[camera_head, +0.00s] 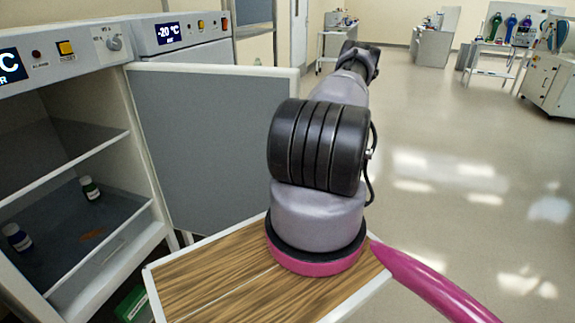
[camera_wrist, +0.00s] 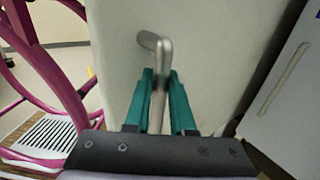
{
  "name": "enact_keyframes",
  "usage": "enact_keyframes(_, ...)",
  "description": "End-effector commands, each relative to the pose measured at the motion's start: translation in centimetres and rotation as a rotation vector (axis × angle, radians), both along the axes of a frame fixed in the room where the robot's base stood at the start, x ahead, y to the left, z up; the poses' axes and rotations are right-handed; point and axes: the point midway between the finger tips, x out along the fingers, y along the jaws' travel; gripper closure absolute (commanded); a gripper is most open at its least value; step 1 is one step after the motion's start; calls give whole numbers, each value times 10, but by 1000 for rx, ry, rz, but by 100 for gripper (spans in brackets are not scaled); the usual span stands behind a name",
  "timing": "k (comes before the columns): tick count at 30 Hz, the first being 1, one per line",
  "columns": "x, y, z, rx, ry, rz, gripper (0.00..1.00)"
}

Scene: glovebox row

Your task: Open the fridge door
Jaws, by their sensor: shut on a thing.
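The fridge door (camera_head: 212,135) stands wide open in the head view, swung out to the right of its cabinet, with its grey inner panel facing me. Its pale outer face (camera_wrist: 205,45) fills the middle of the wrist view. A metal bar handle (camera_wrist: 155,45) stands out from that face. My gripper (camera_wrist: 160,105) has its two teal fingers shut on the handle, one on each side of the bar. In the head view my gripper is hidden behind my arm. The fridge interior (camera_head: 50,190) is exposed and shows shelves.
A second unit reading -20 °C (camera_head: 168,34) stands behind the door. Carts and benches (camera_head: 478,70) stand far back. The floor (camera_head: 470,190) to the right is clear.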

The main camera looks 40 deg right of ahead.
Motion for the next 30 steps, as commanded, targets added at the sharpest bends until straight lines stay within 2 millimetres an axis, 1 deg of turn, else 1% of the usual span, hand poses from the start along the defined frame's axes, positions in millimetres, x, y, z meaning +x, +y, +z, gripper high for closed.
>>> enact_keyframes(3, 2, 2, 0, 3, -2, 0, 100)
enact_keyframes(4, 2, 2, 0, 3, -2, 0, 66)
enact_keyframes(5, 2, 2, 0, 3, -2, 1, 55)
enact_keyframes(6, 2, 2, 0, 3, -2, 1, 48)
enact_keyframes(14, 1, 1, 0, 2, -1, 0, 48)
enact_keyframes(17, 1, -3, 0, 2, -1, -1, 48)
enact_keyframes(20, 2, -15, 0, 1, -2, -2, 48)
enact_keyframes(30, 7, -82, -1, 1, -3, -3, 48)
